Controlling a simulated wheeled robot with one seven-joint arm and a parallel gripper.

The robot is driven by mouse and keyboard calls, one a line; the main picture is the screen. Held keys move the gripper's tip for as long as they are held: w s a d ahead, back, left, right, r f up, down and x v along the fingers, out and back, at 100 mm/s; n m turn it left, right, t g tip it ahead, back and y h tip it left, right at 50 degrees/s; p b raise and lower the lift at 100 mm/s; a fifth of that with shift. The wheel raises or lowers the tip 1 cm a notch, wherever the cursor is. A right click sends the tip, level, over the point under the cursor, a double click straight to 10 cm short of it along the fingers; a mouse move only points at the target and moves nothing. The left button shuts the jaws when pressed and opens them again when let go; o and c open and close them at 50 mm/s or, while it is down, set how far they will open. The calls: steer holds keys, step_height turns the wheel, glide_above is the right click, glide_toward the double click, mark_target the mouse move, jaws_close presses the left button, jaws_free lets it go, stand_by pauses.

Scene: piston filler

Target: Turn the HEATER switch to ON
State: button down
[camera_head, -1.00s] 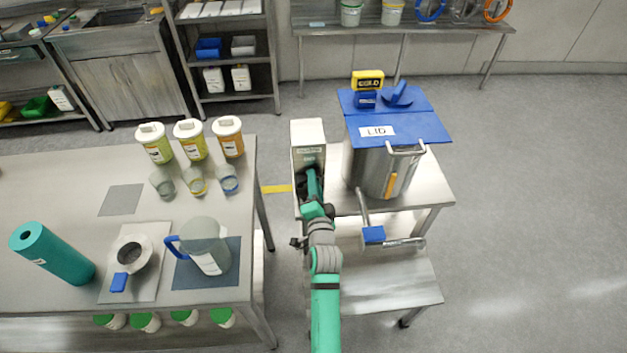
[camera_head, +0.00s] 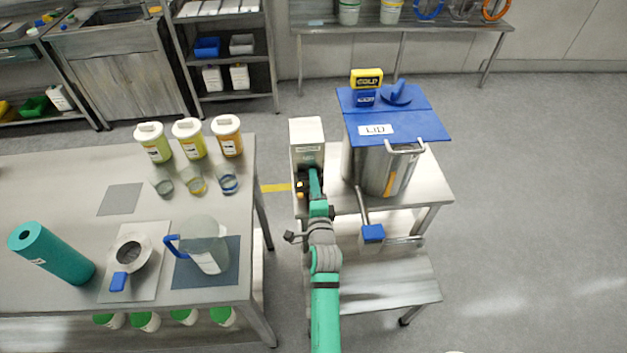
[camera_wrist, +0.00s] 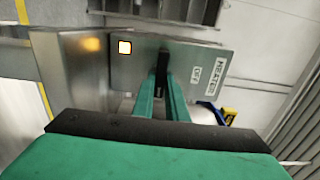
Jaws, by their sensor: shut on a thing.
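The HEATER control box (camera_head: 307,135) stands at the left end of the metal stand. In the wrist view its grey panel (camera_wrist: 205,58) appears turned sideways, with a HEATER label and a smaller label that seems to read OFF. A black switch handle (camera_wrist: 162,62) sticks out of the panel. My gripper (camera_wrist: 161,84) is shut on this handle, one green finger on each side. My gripper (camera_head: 315,178) hides most of the box's front in the head view, and any ON marking is hidden.
A steel vessel (camera_head: 378,170) with a blue lid (camera_head: 405,128) stands close right of the box. The steel table (camera_head: 75,180) on the left holds jars, beakers and a jug. Floor at right is clear.

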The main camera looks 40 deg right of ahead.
steer(key=shift+d, duration=0.1)
steer(key=c, duration=1.8)
jaws_free()
steer(key=shift+o, duration=0.2)
steer(key=shift+s, duration=0.1)
steer(key=v, duration=1)
steer(key=shift+s+a, duration=0.25)
steer(key=shift+a, duration=0.15)
steer(key=shift+f, duration=0.1)
